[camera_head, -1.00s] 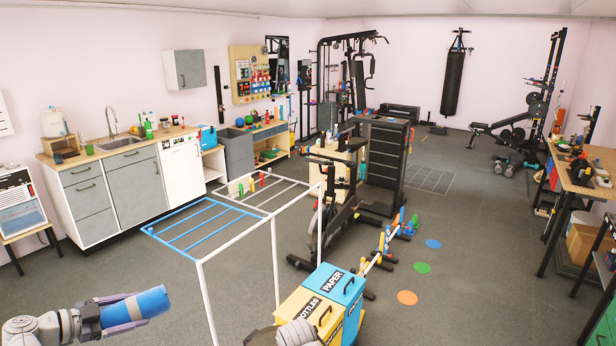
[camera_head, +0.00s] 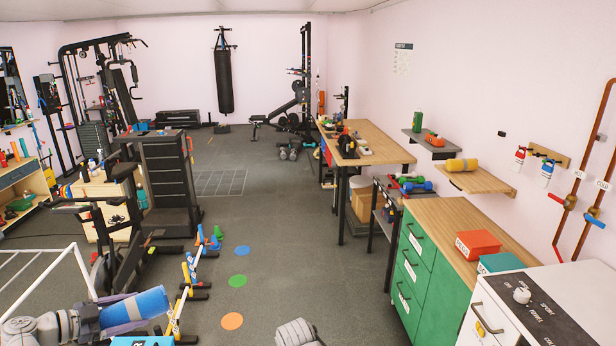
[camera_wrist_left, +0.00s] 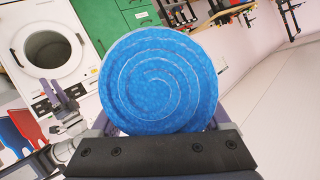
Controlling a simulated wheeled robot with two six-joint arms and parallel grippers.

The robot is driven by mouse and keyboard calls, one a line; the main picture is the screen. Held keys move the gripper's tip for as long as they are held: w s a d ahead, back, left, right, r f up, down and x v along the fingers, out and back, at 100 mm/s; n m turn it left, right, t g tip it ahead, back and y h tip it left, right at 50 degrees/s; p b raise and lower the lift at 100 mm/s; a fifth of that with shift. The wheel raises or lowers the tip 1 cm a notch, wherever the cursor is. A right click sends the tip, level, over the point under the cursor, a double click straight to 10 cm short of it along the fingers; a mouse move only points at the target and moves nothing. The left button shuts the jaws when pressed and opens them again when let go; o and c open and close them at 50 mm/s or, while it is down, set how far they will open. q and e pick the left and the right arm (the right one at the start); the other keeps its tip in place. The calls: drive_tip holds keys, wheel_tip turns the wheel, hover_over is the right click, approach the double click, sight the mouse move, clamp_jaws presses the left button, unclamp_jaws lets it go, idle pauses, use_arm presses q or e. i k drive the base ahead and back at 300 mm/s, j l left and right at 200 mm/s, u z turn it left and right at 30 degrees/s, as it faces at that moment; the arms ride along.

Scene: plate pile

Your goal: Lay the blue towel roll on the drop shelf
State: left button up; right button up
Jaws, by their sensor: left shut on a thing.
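The blue towel roll (camera_head: 154,302) is at the lower left of the head view, its long side pointing right and slightly up. My left gripper (camera_head: 132,309) is shut on it, with pale purple fingers along its sides. In the left wrist view the roll's spiral end (camera_wrist_left: 158,80) fills the middle and hides much behind it. No shelf is labelled as the drop shelf; a wooden wall shelf (camera_head: 492,181) on the right wall holds a yellow roll (camera_head: 461,165). My right gripper (camera_wrist_left: 62,98) shows small in the left wrist view, its fingers apart and empty.
A smaller grey wall shelf (camera_head: 420,137) holds a green and an orange item. Below stand a green drawer cabinet (camera_head: 423,268) with a wooden top and a white appliance (camera_head: 530,315). The floor between gym machines and right-hand benches is largely clear.

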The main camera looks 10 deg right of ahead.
sight(475, 181)
drive_tip(key=i+j+z, duration=0.1)
drive_tip(key=i+z, duration=0.25)
drive_tip(key=i, duration=0.85)
drive_tip(key=i+z, duration=0.25)
drive_tip(key=z, duration=0.15)
drive_tip(key=i+z, duration=0.55)
drive_tip(key=z, duration=0.2)
drive_tip(key=i+j+z, duration=0.2)
drive_tip(key=z, duration=0.2)
drive_tip(key=i+j+z, duration=0.3)
drive_tip(key=i+z, duration=0.2)
drive_tip(key=k, duration=0.05)
